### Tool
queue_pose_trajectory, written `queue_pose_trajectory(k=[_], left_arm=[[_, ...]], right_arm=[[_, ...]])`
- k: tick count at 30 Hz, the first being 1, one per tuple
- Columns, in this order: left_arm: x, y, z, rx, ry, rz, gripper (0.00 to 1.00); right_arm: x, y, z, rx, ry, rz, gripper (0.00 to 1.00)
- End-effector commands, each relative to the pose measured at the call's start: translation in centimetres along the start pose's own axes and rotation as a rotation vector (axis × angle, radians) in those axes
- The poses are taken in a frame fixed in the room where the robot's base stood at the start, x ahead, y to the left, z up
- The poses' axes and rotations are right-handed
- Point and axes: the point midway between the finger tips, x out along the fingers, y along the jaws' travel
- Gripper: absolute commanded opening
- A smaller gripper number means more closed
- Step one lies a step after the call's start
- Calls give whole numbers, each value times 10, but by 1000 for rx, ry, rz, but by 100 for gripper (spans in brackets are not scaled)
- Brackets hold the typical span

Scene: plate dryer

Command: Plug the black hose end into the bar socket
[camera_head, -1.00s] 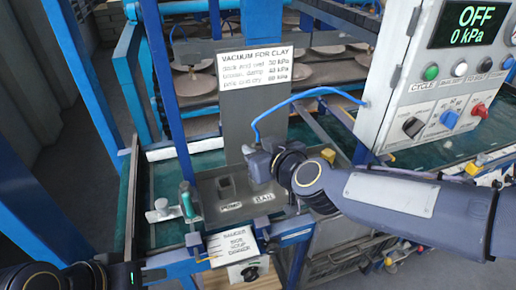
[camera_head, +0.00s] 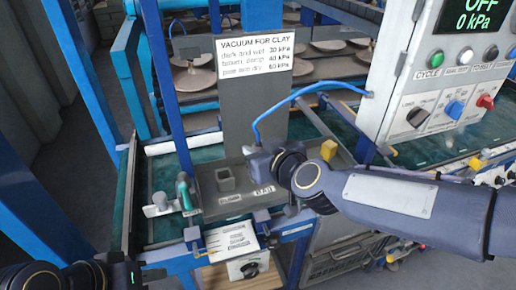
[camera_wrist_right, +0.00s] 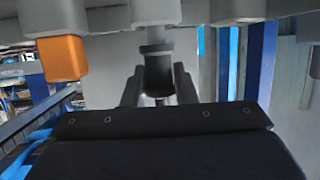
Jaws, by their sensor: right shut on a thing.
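My right gripper (camera_head: 257,164) is shut on the black hose end (camera_wrist_right: 157,72), which shows as a dark cylinder between the fingers in the right wrist view. In the head view the gripper hides most of the hose end. A blue hose (camera_head: 300,94) rises from it and arcs to the control box. The gripper is above the plate by the BAR label (camera_head: 264,190). The bar socket is hidden behind it, and I cannot tell whether the hose end touches it. My left gripper (camera_head: 128,274) is at the bottom left, too dark and cropped to tell its jaws.
A square PUMP socket (camera_head: 225,180) stands left of the BAR label. A green-handled clamp (camera_head: 184,190) is further left. A yellow block (camera_head: 328,150) stands close right of my right gripper. The control box (camera_head: 430,90) hangs at right; a sign panel (camera_head: 255,55) stands behind.

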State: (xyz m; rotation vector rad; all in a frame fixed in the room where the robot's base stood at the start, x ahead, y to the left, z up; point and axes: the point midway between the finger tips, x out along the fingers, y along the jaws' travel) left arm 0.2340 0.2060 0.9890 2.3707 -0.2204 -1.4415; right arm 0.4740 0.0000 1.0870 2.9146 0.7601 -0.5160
Motion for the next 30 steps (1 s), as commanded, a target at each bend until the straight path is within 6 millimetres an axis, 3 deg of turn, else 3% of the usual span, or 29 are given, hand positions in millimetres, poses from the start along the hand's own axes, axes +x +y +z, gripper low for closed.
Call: queue_pose_trajectory(k=[29, 30], left_arm=[[6, -3, 3, 0, 0, 0, 34], [6, -3, 3, 0, 0, 0, 34]], right_arm=[[4, 0, 10, 0, 0, 0, 3], [4, 0, 10, 0, 0, 0, 28]])
